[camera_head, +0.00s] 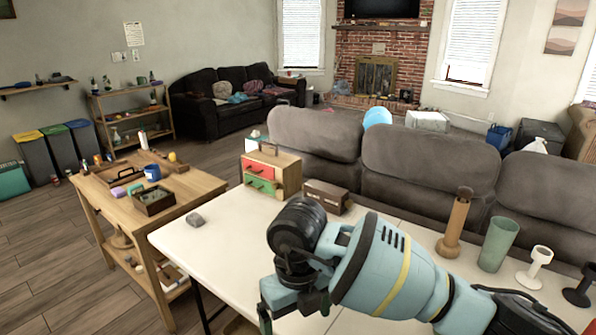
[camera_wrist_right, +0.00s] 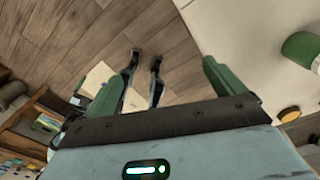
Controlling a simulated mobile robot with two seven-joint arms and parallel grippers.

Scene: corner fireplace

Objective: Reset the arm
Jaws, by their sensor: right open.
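My right arm reaches in from the lower right in the head view, over the white table (camera_head: 225,240). Its gripper (camera_head: 292,305) points down at the table's front edge, partly hidden by the wrist. In the right wrist view the two green fingers of this gripper (camera_wrist_right: 160,72) stand wide apart with nothing between them. Beyond them are the wood floor (camera_wrist_right: 90,30) and a pale table surface at the upper right. My left gripper is in neither view.
A wooden cart (camera_head: 110,201) stands left; a grey sofa (camera_head: 430,160) stands behind.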

